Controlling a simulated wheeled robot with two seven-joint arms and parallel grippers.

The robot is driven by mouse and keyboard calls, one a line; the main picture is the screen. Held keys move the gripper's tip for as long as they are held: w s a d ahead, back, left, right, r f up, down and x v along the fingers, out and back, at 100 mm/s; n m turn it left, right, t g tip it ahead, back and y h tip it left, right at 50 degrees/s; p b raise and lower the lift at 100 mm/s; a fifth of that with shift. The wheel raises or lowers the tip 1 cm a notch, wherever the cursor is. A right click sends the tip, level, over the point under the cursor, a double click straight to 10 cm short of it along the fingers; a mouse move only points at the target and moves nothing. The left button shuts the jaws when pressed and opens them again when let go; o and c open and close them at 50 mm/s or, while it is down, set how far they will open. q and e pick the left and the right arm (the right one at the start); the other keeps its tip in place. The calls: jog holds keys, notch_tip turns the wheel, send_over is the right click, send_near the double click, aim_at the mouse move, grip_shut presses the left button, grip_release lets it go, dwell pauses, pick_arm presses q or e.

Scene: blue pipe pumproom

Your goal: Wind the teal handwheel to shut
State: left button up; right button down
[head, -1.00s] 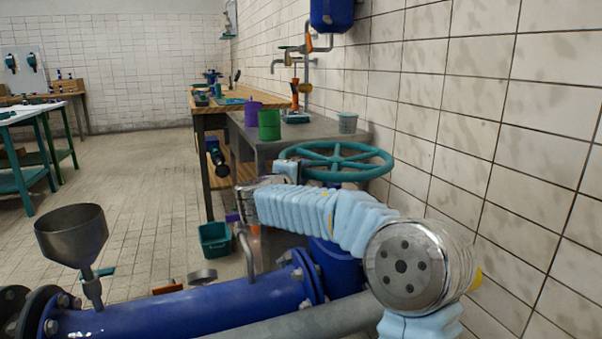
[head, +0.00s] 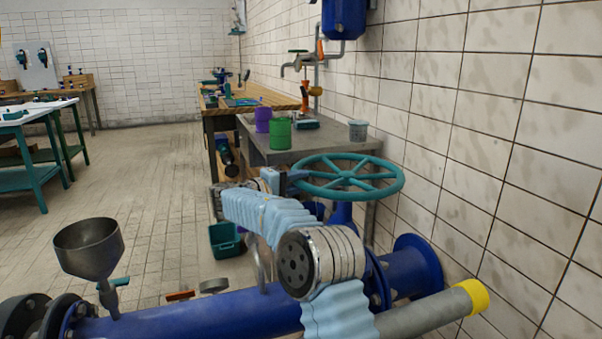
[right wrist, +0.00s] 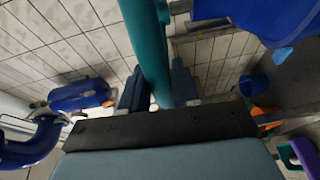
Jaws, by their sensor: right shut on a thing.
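The teal handwheel (head: 348,176) lies nearly flat on top of a blue valve (head: 342,213) beside the tiled wall. My right gripper (head: 297,179) is at the left side of its rim, partly hidden by my pale blue sleeved arm. In the right wrist view, the gripper's two fingers (right wrist: 158,86) are on either side of the teal rim (right wrist: 149,45), shut on it. The wheel's hub and far rim show clear of the gripper in the head view. My left gripper is not in view.
A blue flanged pipe (head: 200,313) crosses the front, with a grey funnel (head: 88,248) at left. A grey pipe with a yellow end (head: 474,297) lies at right. A metal bench (head: 312,146) with green and purple cans stands behind the wheel. The floor at left is mostly open.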

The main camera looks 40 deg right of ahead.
jog(key=shift+w+d+r+m+g+p, duration=0.1)
jog(key=shift+w+r+m+g+p, duration=0.15)
jog(key=shift+w+g+p, duration=0.35)
pick_arm(q)
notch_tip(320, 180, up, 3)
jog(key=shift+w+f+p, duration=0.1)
jog(key=shift+p, duration=0.2)
pick_arm(e)
jog(key=shift+w+d+f+m, duration=0.1)
jog(key=shift+w+f+m, duration=0.1)
jog(key=shift+m, duration=0.05)
jog(key=c, duration=0.9)
grip_release()
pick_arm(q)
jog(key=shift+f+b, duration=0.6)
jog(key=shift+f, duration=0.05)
pick_arm(e)
jog(key=a, duration=1.3)
jog(key=shift+w+a+r, duration=0.3)
jog(key=shift+w+a, duration=0.1)
jog(key=shift+c, duration=0.5)
